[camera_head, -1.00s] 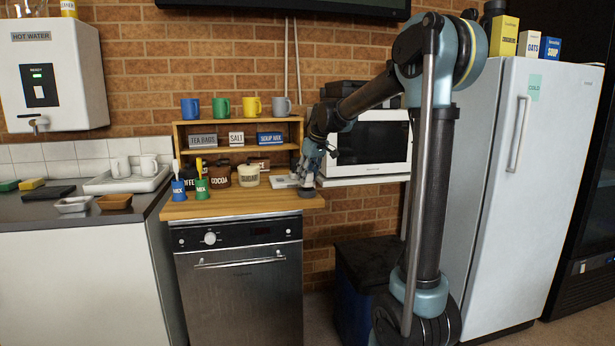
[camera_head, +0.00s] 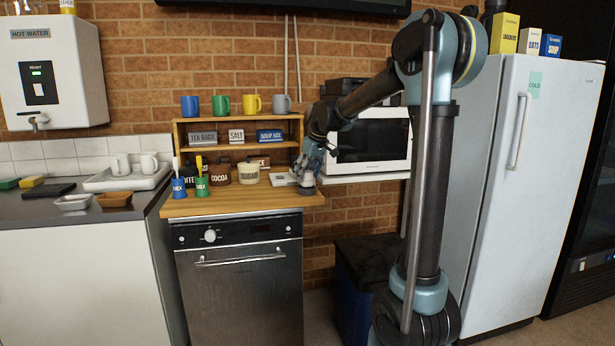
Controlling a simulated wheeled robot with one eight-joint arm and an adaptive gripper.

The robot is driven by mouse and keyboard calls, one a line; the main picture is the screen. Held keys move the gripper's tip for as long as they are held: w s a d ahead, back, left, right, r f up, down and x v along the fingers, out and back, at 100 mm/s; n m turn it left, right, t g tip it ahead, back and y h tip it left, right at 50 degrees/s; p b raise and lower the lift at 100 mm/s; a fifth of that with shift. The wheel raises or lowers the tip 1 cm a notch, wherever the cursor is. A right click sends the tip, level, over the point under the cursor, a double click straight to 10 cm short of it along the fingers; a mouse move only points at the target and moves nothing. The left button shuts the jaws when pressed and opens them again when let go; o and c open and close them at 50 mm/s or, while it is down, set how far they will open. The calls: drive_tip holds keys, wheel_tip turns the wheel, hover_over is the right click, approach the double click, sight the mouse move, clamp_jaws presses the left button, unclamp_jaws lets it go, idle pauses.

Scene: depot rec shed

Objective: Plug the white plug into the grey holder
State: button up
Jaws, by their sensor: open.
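My gripper (camera_head: 307,184) is low over the right end of the wooden counter top (camera_head: 240,205), pointing down, and is open. Its fingers are small and dark here, and I cannot make out anything between them. A pale grey, flat item (camera_head: 282,179) lies on the counter just left of the gripper; I cannot tell whether it is the grey holder. I cannot pick out the white plug; it may be hidden by the gripper or too small to see.
Left of the gripper stand a cream jar (camera_head: 249,173), a brown cocoa jar (camera_head: 220,172), a green cup (camera_head: 202,187) and a blue cup (camera_head: 179,188). A wooden shelf (camera_head: 295,131) with mugs stands behind. A white microwave (camera_head: 405,141) is at right.

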drive_tip(key=v, duration=1.1)
drive_tip(key=s+d+f+m, duration=0.2)
drive_tip(key=s+d+f, duration=0.1)
drive_tip(key=s+d, duration=0.5)
drive_tip(key=s+d+f+m+h, duration=0.1)
drive_tip(key=s+d+f, duration=0.3)
drive_tip(key=s+f, duration=0.4)
drive_tip(key=s+d+f+m+h, duration=0.1)
drive_tip(key=s+d+f+m, duration=0.2)
drive_tip(key=s+f, duration=0.6)
drive_tip(key=s+d+f+m+g+h, duration=0.1)
drive_tip(key=s+d+f+m, duration=0.1)
drive_tip(key=s+d+f, duration=0.4)
drive_tip(key=s+f, duration=0.3)
drive_tip(key=s, duration=0.3)
drive_tip(key=shift+s+d+m, duration=0.15)
drive_tip(key=shift+s+m, duration=0.1)
drive_tip(key=shift+m, duration=0.15)
drive_tip(key=shift+f, duration=0.1)
drive_tip(key=shift+w+f, duration=0.2)
drive_tip(key=shift+w, duration=0.3)
